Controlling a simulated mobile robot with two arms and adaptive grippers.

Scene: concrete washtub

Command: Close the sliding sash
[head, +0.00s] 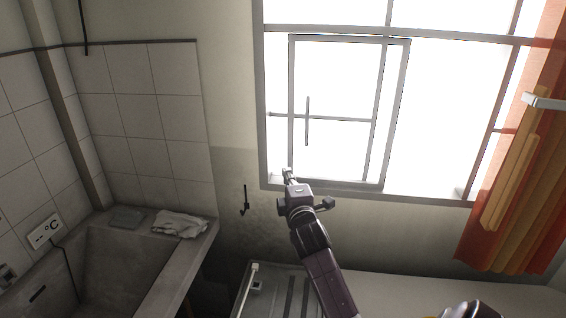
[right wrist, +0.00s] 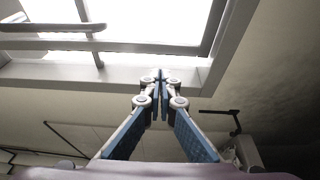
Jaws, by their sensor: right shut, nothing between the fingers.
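The sliding sash (head: 291,80) is a grey-framed pane in the left part of the bright window in the head view. A thin vertical handle bar (head: 307,120) stands on it, crossed by a thin horizontal bar. My right gripper (head: 288,172) is at the lower left of the sash, below the handle bar, with its fingers pointing up. In the right wrist view its fingertips (right wrist: 160,76) meet with nothing between them, in front of the window's edge. Contact with the frame cannot be told.
A concrete washtub (head: 180,262) with a folded cloth (head: 180,224) on its rim stands at the left. A black hook (head: 244,200) is on the wall left of my right gripper. An orange curtain (head: 520,190) hangs at the right of the window.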

